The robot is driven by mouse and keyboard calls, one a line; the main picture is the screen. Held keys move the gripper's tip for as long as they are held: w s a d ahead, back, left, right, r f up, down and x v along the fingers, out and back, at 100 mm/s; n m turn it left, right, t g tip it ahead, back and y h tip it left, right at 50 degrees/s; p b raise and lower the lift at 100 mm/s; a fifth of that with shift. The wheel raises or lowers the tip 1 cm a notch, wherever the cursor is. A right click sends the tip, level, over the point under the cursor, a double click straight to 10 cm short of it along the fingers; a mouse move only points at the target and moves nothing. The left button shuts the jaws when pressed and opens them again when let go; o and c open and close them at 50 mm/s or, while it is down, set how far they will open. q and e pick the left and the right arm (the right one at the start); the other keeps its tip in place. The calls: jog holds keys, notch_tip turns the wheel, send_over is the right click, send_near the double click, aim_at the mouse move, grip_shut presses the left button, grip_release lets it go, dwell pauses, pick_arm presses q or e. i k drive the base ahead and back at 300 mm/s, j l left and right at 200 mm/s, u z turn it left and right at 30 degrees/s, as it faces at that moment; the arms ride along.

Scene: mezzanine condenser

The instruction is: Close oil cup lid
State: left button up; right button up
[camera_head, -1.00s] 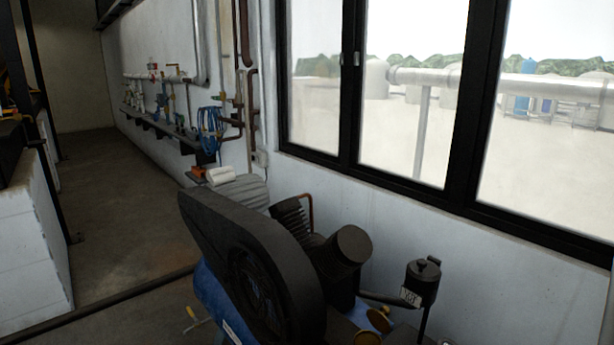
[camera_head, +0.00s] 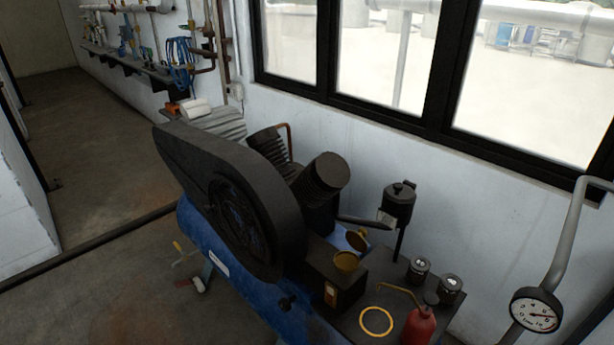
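A brass-coloured oil cup (camera_head: 346,262) sits on top of the dark block of the compressor, right of the belt guard. Its round brass lid (camera_head: 357,242) stands tilted up behind the cup, so the cup looks open. Neither of my grippers is in view.
The blue compressor with its black belt guard (camera_head: 230,195) fills the middle. A red oil can (camera_head: 419,325), a yellow ring (camera_head: 376,320) and two small dark canisters (camera_head: 450,289) are on the dark surface right of the cup. A pressure gauge (camera_head: 536,310) on a grey pipe stands at right.

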aim_at(356, 240)
jog(key=i+l, duration=0.15)
jog(key=l, duration=0.25)
jog(key=i+l+u, duration=0.1)
jog(key=l, duration=0.25)
jog(key=i+l+u, duration=0.1)
jog(key=l, duration=0.3)
jog(key=i+l, duration=0.15)
jog(key=l, duration=0.3)
